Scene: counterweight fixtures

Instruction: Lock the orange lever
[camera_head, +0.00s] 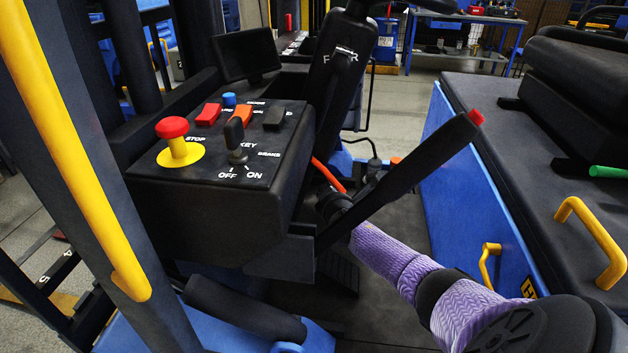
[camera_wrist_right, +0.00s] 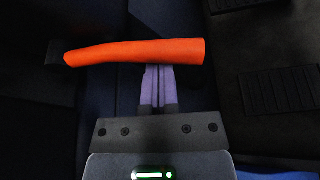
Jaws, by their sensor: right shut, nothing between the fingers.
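The orange lever (camera_wrist_right: 135,52) lies nearly level across the upper part of the right wrist view, with a dark piece at its left end. In the head view only a short length of the orange lever (camera_head: 328,175) shows, between the console and a black lever. My right gripper (camera_wrist_right: 158,70) is shut and empty. Its fingertips reach the lower edge of the orange lever, right of its middle; I cannot tell whether they touch it. In the head view my right gripper is mostly hidden behind the black lever. My left gripper is not in view.
The black lever with a red tip (camera_head: 410,175) slants up in front of my right wrist. The control console (camera_head: 210,210) with buttons and a key stands to the left. A blue-sided cabinet with a yellow handle (camera_head: 590,240) stands to the right. A pedal (camera_wrist_right: 277,90) lies below.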

